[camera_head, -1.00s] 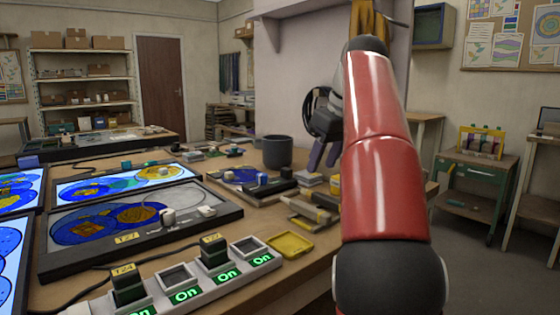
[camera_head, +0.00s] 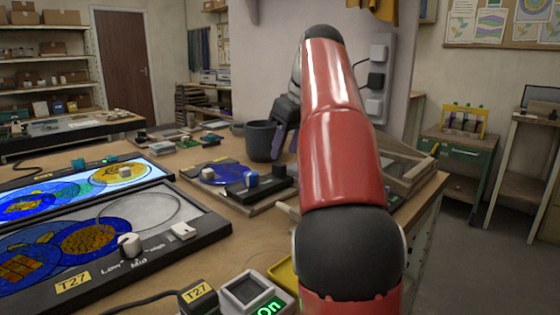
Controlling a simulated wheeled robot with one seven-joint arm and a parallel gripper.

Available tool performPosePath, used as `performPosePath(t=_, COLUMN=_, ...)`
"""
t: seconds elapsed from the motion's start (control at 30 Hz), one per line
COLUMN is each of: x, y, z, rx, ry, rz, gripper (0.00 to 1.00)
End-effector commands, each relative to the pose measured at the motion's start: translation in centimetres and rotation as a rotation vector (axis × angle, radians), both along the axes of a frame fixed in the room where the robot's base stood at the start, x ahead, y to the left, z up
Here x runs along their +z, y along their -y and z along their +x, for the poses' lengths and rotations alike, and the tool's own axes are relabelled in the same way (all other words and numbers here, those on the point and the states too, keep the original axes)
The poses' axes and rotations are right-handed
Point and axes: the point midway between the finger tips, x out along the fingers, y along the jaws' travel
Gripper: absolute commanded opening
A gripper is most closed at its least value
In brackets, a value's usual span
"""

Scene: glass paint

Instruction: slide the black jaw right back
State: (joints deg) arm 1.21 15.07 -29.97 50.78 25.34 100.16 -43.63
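A black jaw (camera_head: 247,188) sits on a small board fixture (camera_head: 236,207) on the bench, in the middle of the view. A blue block (camera_head: 251,180) and a darker block (camera_head: 279,171) stand at it. A blue glass piece (camera_head: 222,176) with a pale knob (camera_head: 208,172) lies beside the jaw. My gripper (camera_head: 285,143) points down behind the jaw fixture, by the grey mug, apart from the jaw. Its two purple-grey fingers look spread and empty; my red arm hides part of them.
A dark grey mug (camera_head: 261,141) stands just left of my gripper. A light panel with painted glass (camera_head: 92,182) and a framed panel with knobs (camera_head: 158,223) fill the left bench. A wooden frame (camera_head: 404,171) lies right of my arm. A switch box (camera_head: 245,292) is in front.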

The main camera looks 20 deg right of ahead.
Motion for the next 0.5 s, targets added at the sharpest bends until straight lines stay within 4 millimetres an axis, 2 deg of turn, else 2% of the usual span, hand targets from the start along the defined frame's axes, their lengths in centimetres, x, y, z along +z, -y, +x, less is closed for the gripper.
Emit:
performPosePath(t=0.2, x=-3.1, y=-0.6, z=1.1, rx=0.002, ry=-0.002, rz=0.002, gripper=0.40)
performPosePath(t=0.5, x=-4.4, y=-0.7, z=1.7, rx=0.000, ry=0.000, rz=0.000, gripper=0.40)
